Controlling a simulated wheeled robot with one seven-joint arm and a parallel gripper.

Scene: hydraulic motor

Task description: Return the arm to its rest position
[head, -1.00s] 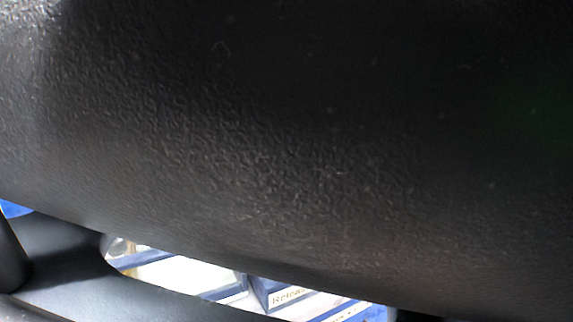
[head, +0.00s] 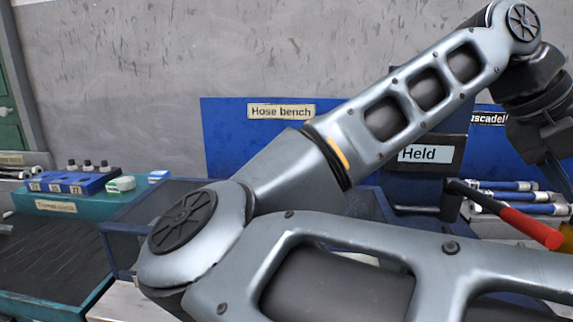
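My arm crosses the head view from the lower right, bends at a round joint at the lower left, and rises to the upper right. Its far end turns down at the right edge. My gripper is not in view, so I cannot see whether it holds anything.
A blue panel (head: 230,145) with a "Hose bench" sign (head: 281,111) stands behind my arm. A "Held" sign (head: 430,155) and a red-handled tool (head: 528,226) are at the right. A dark blue bin (head: 150,205) and a teal tray (head: 50,303) are at the left.

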